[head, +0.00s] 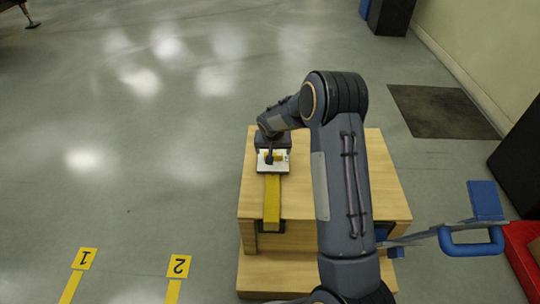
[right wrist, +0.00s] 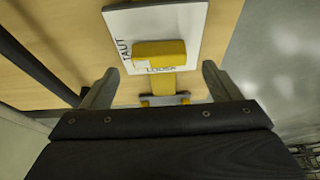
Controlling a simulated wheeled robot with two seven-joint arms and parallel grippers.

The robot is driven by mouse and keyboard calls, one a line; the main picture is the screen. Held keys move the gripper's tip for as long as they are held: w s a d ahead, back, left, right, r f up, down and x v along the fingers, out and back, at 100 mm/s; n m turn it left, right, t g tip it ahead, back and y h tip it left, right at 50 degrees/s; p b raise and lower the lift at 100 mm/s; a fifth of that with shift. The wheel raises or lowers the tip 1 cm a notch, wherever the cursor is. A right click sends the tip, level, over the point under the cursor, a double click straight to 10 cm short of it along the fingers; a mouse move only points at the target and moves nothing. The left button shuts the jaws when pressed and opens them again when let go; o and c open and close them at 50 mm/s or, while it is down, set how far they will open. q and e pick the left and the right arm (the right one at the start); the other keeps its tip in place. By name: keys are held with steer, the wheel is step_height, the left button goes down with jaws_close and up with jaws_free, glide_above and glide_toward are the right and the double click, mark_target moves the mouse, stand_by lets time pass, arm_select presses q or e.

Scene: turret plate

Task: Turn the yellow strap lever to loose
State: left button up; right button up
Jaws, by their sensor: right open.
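The yellow strap lever (right wrist: 158,50) sits on a white plate (right wrist: 190,20) and lies crosswise in the right wrist view. The plate reads TAUT along its left side and LOOSE just below the lever, partly covered. In the head view the lever (head: 279,156) is small on the plate (head: 263,168), partly hidden by my gripper. My right gripper (right wrist: 156,75) is open, its two fingers apart on either side of the lever's line; I see no contact with the lever. It also shows over the plate in the head view (head: 269,158). My left gripper is out of view.
A yellow strap (head: 271,200) runs from the plate down the wooden stepped box (head: 300,205) to a dark bracket (head: 270,226). A blue-handled cart (head: 470,241) stands right of the box. Floor marks 1 (head: 84,259) and 2 (head: 179,267) lie left on open floor.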

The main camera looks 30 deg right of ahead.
steer(key=shift+b+x, duration=0.4)
steer(key=shift+x, duration=1.35)
steer(key=shift+c, duration=0.2)
steer(key=shift+s, duration=0.1)
steer(key=c, duration=0.9)
